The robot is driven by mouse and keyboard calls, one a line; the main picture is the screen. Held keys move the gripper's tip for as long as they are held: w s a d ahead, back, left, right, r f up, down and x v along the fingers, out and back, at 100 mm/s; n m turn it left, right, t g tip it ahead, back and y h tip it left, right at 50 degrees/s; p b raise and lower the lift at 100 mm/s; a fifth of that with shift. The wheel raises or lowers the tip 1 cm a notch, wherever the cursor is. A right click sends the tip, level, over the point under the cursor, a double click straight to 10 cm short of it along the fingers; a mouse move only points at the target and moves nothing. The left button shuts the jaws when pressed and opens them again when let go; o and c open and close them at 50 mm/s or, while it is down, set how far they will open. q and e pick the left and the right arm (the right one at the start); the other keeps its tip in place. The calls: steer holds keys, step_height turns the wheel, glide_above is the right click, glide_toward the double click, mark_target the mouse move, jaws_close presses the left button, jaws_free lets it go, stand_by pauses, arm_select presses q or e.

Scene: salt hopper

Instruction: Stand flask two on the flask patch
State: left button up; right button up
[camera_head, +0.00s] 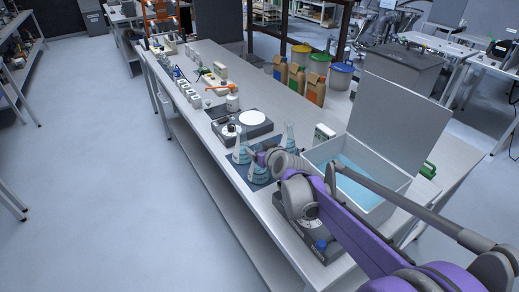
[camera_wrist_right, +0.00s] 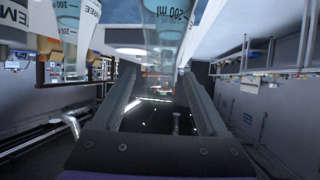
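Three conical flasks with pale blue contents stand close together on a dark blue mat (camera_head: 232,163) on the bench in the head view: a left flask (camera_head: 241,151), a front flask (camera_head: 258,175) and a right flask (camera_head: 289,140). I cannot read which is flask two there. My right gripper (camera_head: 258,156) is among them, its fingers partly hidden. In the wrist view its fingers are spread, with a clear flask marked 500 ml (camera_wrist_right: 168,15) at or beyond the tips. Another flask (camera_wrist_right: 88,12) beside it shows letters ending in REE. My left gripper is not in view.
A grey device with a white round plate (camera_head: 252,117) stands behind the flasks. A white open-lidded bin with blue contents (camera_head: 355,180) is to the right. A dark patch (camera_head: 217,111) lies farther back, with a white jar (camera_head: 232,102) at its edge.

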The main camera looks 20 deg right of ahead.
steer(key=shift+r, duration=0.2)
steer(key=p+v, duration=0.1)
steer(key=v, duration=1.1)
steer(key=s+a+f+g, duration=0.3)
steer(key=s+a+f, duration=0.2)
steer(key=s+f, duration=0.3)
steer(key=s+a+f+g, duration=0.4)
steer(key=s+f, duration=0.4)
steer(key=s, duration=0.7)
steer(key=shift+s+a+f, duration=0.15)
steer(key=shift+a+f, duration=0.15)
steer(key=shift+a, duration=0.2)
